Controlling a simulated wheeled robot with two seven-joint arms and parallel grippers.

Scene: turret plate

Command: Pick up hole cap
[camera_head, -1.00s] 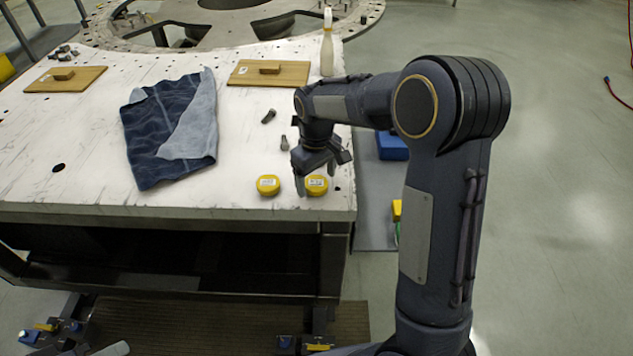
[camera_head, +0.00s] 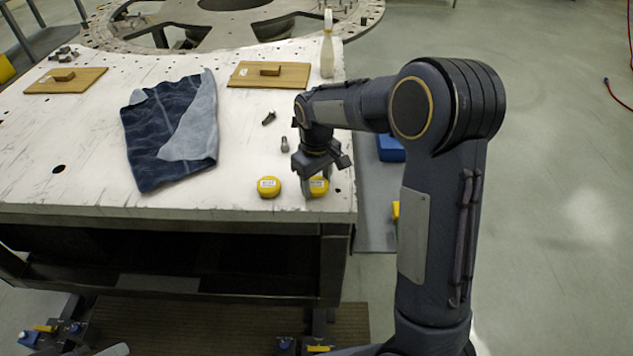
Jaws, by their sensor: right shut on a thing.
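Two round yellow caps with pale labels stand near the front right corner of the white table. The left yellow cap (camera_head: 268,187) is free and has nothing touching it. The right yellow cap (camera_head: 318,187) is under my right gripper (camera_head: 316,184), whose fingers point down and are shut on it. The fingers hide part of this cap, and it appears to be at table height. My left gripper is not in view.
The white table (camera_head: 75,135) carries a dark blue cloth (camera_head: 172,130), two wooden boards (camera_head: 268,75) (camera_head: 66,80) and small dark metal parts (camera_head: 269,118). A pale bottle (camera_head: 327,50) stands at the back right. A blue box (camera_head: 390,148) is beside the table.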

